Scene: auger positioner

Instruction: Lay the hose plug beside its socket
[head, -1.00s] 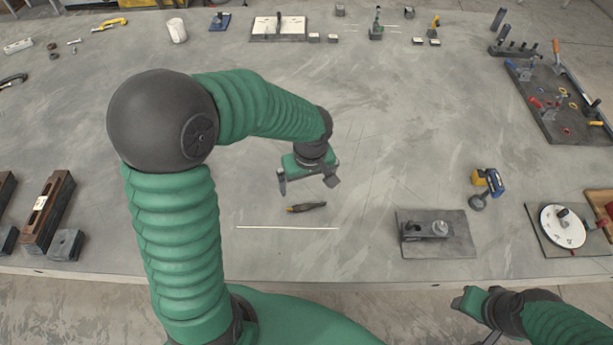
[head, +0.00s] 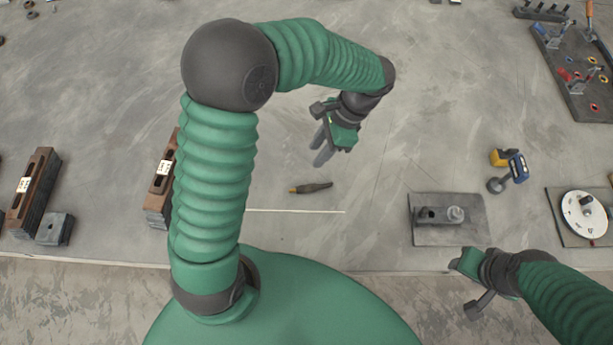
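A yellow and blue tool (head: 509,164) and a white dial (head: 585,213) on a plate stand at the right. A dark board with small parts (head: 580,75) is at the upper right. Dark slotted blocks (head: 34,190) stand at the left. The floor around the plug is clear.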

